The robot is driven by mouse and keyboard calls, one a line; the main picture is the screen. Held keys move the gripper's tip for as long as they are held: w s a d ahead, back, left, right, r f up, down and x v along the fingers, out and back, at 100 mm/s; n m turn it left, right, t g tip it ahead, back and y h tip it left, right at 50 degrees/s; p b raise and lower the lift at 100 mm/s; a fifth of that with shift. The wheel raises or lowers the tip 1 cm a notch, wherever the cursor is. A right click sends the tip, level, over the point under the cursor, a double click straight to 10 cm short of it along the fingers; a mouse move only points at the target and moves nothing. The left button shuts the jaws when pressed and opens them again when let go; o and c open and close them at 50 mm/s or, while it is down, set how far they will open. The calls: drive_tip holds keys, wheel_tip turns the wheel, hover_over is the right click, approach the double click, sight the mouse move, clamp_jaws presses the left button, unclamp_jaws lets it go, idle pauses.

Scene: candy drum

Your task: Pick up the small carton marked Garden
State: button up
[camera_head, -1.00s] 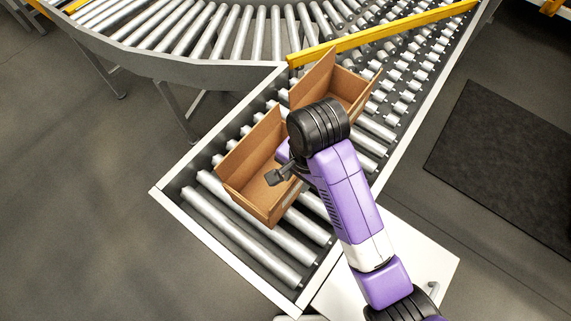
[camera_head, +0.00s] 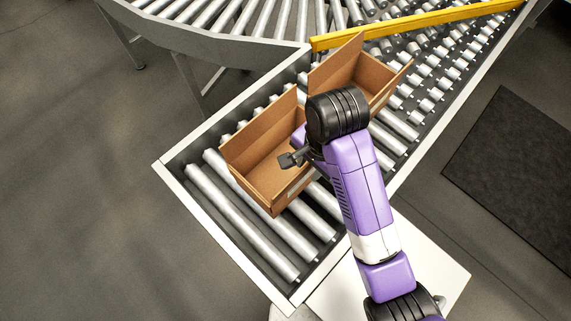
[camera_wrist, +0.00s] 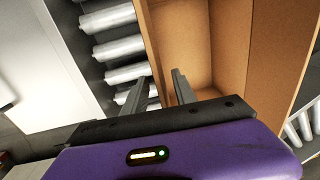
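Two open brown cartons sit on the roller conveyor in the head view. The front carton (camera_head: 246,150) has a raised flap and looks empty where its inside shows. The rear carton (camera_head: 373,72) is partly behind my arm. I cannot read the word Garden on either; a pale patch on the front carton's right side is too small to read. My gripper (camera_head: 292,158) is over the front carton's right side. In the wrist view my gripper (camera_wrist: 157,86) has its two fingers apart, one on each side of a carton wall (camera_wrist: 149,52), with no visible grip on it.
The roller conveyor (camera_head: 197,218) has a raised metal edge. A yellow rail (camera_head: 420,25) crosses behind the rear carton. Bare rollers lie in front of the front carton. A dark mat (camera_head: 515,160) lies on the floor at right.

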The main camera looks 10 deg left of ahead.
sight(306, 172)
drive_tip(key=shift+a+f+b, duration=0.2)
drive_tip(key=shift+f+b, duration=0.25)
drive_tip(key=shift+f, duration=0.4)
drive_tip(key=shift+w+a+f, duration=0.1)
drive_tip(key=shift+f, duration=0.85)
clamp_jaws()
